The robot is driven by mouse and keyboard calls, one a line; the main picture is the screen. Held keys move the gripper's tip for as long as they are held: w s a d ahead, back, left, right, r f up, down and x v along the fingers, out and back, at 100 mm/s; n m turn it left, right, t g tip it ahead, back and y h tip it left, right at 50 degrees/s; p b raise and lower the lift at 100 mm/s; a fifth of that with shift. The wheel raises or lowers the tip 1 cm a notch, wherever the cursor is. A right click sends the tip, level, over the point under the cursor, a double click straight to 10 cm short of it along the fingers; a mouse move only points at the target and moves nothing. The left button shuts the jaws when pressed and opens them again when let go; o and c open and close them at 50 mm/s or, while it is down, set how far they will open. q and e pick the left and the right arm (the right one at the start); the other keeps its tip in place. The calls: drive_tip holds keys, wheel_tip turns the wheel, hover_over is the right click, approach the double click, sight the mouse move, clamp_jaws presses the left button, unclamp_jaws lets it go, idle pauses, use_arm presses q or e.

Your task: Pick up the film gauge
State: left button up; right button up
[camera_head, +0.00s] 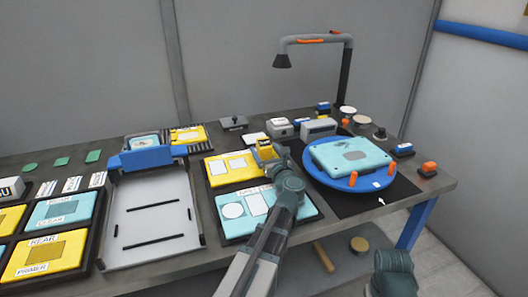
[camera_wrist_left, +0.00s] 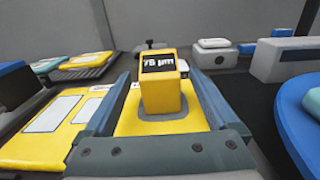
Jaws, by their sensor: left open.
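Gaps show between the fingers and the gauge. The gauge's lower part is partly hidden by my gripper in the head view.
A blue turntable (camera_head: 316,176) with a light blue panel (camera_head: 350,153) stands close on the right. Yellow and light blue sample trays (camera_head: 231,168) lie left of my arm. A grey box (camera_head: 318,128) and a white-topped box (camera_head: 279,127) stand behind. A lamp (camera_head: 346,75) rises at the back.

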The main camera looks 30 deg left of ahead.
sight(261, 143)
use_arm(q)
drive_tip(key=x, duration=0.5)
drive_tip(key=shift+a, duration=0.1)
drive_tip(key=shift+c, duration=0.3)
clamp_jaws()
